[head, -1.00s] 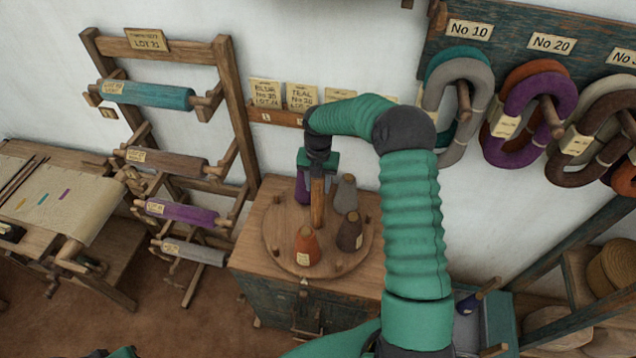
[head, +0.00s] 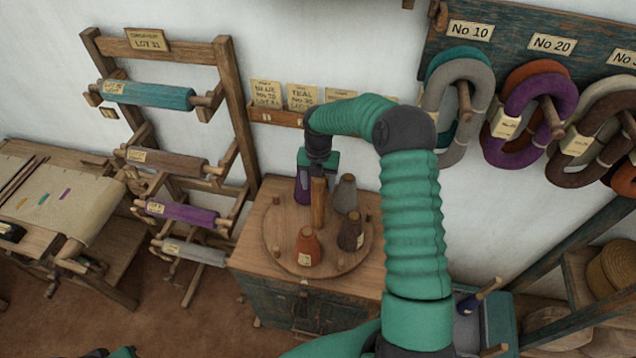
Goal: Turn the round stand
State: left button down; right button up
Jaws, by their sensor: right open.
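The round stand (head: 283,254) is a flat wooden disc on a wooden cabinet, with small pegs around its rim and a thick upright wooden post (head: 318,203) at its middle. It carries an orange cone (head: 308,248) in front, a brown cone (head: 350,234) at right, a grey cone (head: 346,194) at the back right and a purple cone (head: 303,190) at the back left. My right gripper (head: 319,180) is open and points down at the back of the stand, by the post and the purple cone. The post partly hides its fingertips, so contact is unclear.
A rack (head: 230,110) with several yarn rollers stands at left, beside a loom table with cloth (head: 65,200). A card holder (head: 275,116) is on the wall behind. Yarn rings (head: 465,110) hang at upper right. Shelves with baskets (head: 618,270) stand at right.

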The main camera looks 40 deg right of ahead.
jog(key=shift+r, duration=0.2)
notch_tip(320, 180, up, 8)
jog(key=b, duration=0.3)
jog(key=shift+d+r+b, duration=0.1)
jog(key=shift+r+b, duration=0.05)
jog(key=shift+b, duration=0.15)
notch_tip(320, 180, up, 8)
jog(key=b, duration=0.1)
